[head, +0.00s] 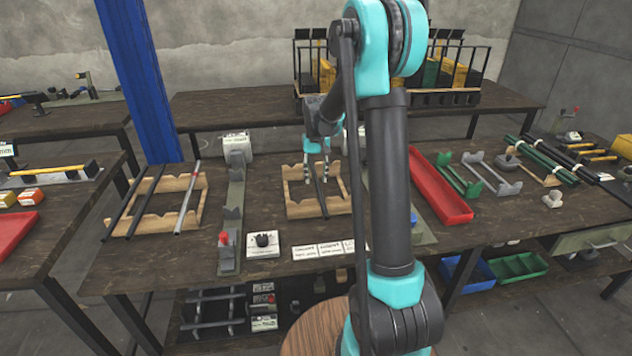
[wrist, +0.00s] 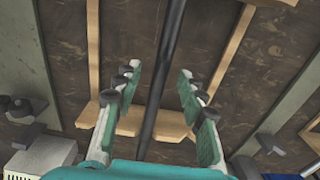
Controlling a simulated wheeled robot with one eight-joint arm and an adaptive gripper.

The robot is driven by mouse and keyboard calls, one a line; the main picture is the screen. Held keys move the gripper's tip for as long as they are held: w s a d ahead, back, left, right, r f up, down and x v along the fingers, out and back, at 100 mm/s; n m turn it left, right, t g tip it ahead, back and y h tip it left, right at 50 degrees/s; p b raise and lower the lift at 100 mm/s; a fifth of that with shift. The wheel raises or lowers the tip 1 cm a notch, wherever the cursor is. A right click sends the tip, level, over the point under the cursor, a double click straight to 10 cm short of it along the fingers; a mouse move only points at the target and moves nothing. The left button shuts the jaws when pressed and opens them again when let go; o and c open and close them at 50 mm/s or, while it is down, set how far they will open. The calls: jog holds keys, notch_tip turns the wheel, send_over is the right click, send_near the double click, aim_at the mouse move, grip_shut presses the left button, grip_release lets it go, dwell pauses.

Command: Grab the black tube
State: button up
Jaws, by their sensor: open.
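A black tube (head: 321,201) lies across a wooden rack (head: 291,209) on the middle table, below my gripper (head: 317,178). In the wrist view the tube (wrist: 173,45) runs lengthwise between the two fingers of my gripper (wrist: 158,73). The fingers are spread on either side of it and hold nothing. How much height is left between fingertips and tube is hard to tell. Another wooden rack (head: 199,206) at the left holds dark tubes (head: 147,203) and a silver tube (head: 187,200).
A rivet press (head: 229,225) stands between the two racks. White label cards (head: 317,250) lie at the front edge. A red tray (head: 440,187) is to the right of my arm. A blue post (head: 141,80) rises behind the table's left side.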

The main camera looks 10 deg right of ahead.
grip_shut()
dwell(0.5)
